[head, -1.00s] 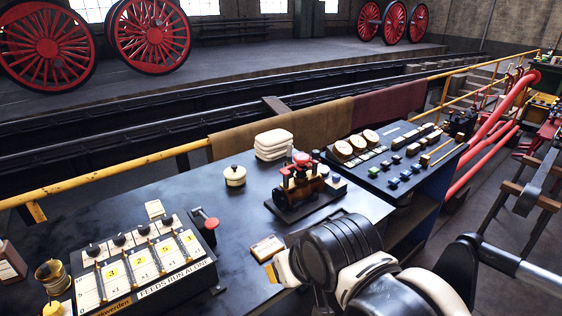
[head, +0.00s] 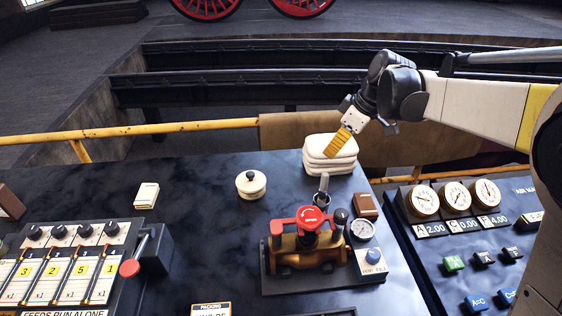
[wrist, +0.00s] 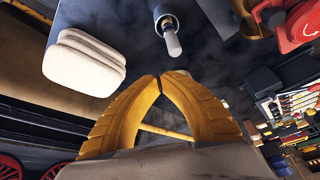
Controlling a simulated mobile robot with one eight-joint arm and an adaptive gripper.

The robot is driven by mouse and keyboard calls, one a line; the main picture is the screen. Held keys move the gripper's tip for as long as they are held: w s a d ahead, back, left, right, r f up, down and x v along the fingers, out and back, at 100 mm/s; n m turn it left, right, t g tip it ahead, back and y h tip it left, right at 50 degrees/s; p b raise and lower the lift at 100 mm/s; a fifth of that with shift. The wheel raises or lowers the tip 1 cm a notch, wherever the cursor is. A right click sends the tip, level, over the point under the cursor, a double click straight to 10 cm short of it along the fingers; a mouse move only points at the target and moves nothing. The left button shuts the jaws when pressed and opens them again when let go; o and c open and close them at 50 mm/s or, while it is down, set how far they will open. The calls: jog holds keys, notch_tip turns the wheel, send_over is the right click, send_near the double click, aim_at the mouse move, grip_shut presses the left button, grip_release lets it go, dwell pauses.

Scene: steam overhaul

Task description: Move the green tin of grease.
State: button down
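I cannot make out a green tin of grease in either view now. My gripper (head: 337,146) is over the bench, in front of the white folded stack (head: 330,153) in the head view. Its yellow ridged fingers show in the wrist view (wrist: 159,77), where their tips meet with nothing seen between them. The white stack also shows in the wrist view (wrist: 85,62), left of the fingertips. A metal post with a pale rounded end (wrist: 171,40) is just beyond the tips there.
A red-handled brass valve (head: 308,240) and gauge (head: 362,229) stand at the bench's front. A cream lidded pot (head: 251,184) stands behind left. A lever panel (head: 60,265) is left, a gauge console (head: 470,235) right. A yellow rail (head: 160,128) runs behind.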

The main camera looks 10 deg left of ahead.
jog(key=w+a+f+n+g, duration=0.1)
jog(key=w+a+f+n, duration=0.2)
jog(key=w+a+f, duration=0.15)
jog(key=n+g+y, duration=0.2)
jog(key=n, duration=0.2)
send_near(267, 191)
jog(key=d, duration=0.1)
jog(key=w+d+r, duration=0.1)
jog(key=d, duration=0.2)
jog(key=shift+w+d+r, duration=0.15)
jog(key=shift+r, duration=0.1)
jog(key=b+x, duration=0.4)
jog(key=x, duration=0.5)
jog(key=shift+f, duration=0.4)
jog(key=a, duration=0.1)
jog(key=a+b, duration=0.1)
jog(key=shift+s+a+r, duration=0.2)
jog(key=shift+s+a, duration=0.05)
jog(key=shift+s, duration=0.1)
jog(key=shift+s+a+r, duration=0.15)
jog(key=shift+a, duration=0.4)
